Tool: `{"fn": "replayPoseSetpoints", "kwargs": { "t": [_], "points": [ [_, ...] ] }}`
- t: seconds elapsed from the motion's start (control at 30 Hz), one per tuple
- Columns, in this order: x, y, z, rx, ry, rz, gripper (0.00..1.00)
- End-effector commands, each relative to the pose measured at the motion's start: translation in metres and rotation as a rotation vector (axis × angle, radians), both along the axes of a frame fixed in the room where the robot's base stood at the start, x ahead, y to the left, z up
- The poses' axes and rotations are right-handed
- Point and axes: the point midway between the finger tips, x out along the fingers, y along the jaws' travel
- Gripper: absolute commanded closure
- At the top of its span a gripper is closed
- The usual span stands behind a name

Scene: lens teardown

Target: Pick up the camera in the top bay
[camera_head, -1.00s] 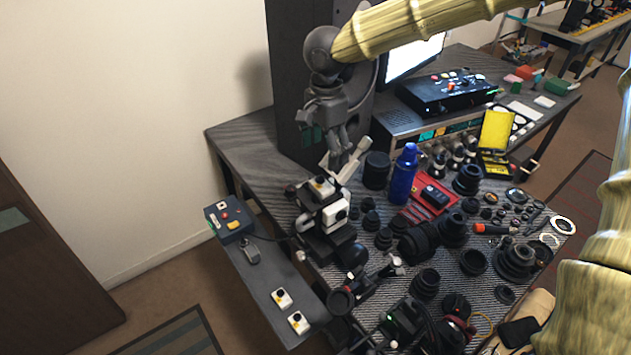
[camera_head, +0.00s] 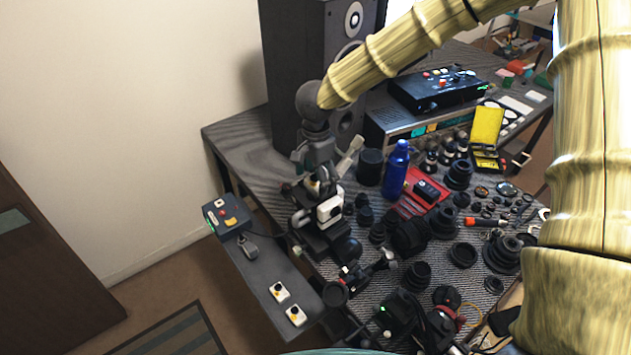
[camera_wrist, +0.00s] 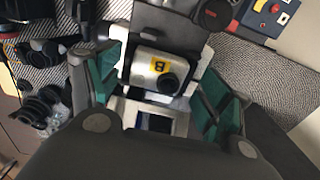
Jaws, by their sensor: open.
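A white camera (camera_wrist: 157,64) with a yellow "B" label and a black lens sits in the dark stand, between my fingers in the wrist view. In the head view the stand's top bay camera (camera_head: 314,187) is mostly hidden by my gripper. A second white camera (camera_head: 329,208) sits lower on the stand's front. My gripper (camera_head: 316,172) is over the top of the stand; in the wrist view its green-padded fingers (camera_wrist: 158,88) are spread on both sides of the "B" camera. I cannot tell whether they touch it.
A control box (camera_head: 227,215) and two white cameras (camera_head: 280,291) sit on the side shelf at left. A blue bottle (camera_head: 396,170), a black cylinder (camera_head: 370,167) and many lens parts crowd the table to the right. A large speaker (camera_head: 300,60) stands behind.

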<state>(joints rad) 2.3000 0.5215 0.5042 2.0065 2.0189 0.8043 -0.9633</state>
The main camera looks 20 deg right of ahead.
Motion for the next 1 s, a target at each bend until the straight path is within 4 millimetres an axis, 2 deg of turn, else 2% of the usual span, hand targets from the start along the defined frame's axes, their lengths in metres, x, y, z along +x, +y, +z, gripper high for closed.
{"fn": "replayPoseSetpoints", "kwargs": {
  "t": [0.3,0.5,0.6,1.0],
  "points": [
    [0.0,-0.0001,-0.0042,0.0,-0.001,0.001,0.21],
    [0.0,-0.0001,-0.004,0.0,-0.001,0.0,0.58],
    [0.0,-0.0001,-0.004,0.0,-0.001,0.0,0.72],
    [0.0006,-0.0002,0.0022,0.002,-0.002,-0.002,0.72]
  ]
}}
